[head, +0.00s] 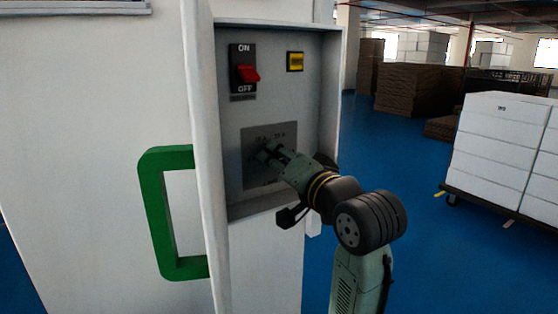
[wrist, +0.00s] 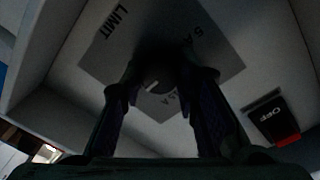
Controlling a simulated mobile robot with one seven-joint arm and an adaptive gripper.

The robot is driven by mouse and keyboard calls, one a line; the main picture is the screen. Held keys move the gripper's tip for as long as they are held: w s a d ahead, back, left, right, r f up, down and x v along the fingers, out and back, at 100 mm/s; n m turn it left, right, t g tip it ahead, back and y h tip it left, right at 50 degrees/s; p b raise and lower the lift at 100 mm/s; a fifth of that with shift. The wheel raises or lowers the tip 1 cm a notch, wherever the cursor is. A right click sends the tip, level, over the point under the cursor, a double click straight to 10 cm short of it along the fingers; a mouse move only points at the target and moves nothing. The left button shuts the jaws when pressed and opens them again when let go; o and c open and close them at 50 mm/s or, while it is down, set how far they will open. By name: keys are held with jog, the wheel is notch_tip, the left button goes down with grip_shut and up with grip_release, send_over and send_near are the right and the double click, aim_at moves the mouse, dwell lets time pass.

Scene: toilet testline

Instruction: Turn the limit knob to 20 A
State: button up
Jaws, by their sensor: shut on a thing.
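The limit knob is a small dark round knob with a light pointer mark, seen in the wrist view (wrist: 157,75) at the middle of a grey plate (wrist: 100,60). The plate reads LIMIT and carries ampere labels, partly hidden; one looks like 5 A. In the head view the plate (head: 285,178) sits low on the box's back wall. My gripper (head: 262,152) reaches the plate and covers the knob there. In the wrist view its two fingers (wrist: 160,80) are on either side of the knob, shut on it. The pointer's exact setting cannot be read.
A red ON/OFF switch (head: 249,73) sits above the plate, with a yellow indicator (head: 295,62) beside it. The open box's side walls (head: 330,90) stand close around my gripper. A green handle (head: 155,210) is on the left. Blue floor (head: 420,250) is open at right.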

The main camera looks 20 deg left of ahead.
dwell(0.3)
jog(key=o, duration=1.2)
jog(key=shift+c, duration=0.2)
jog(key=v, duration=1.2)
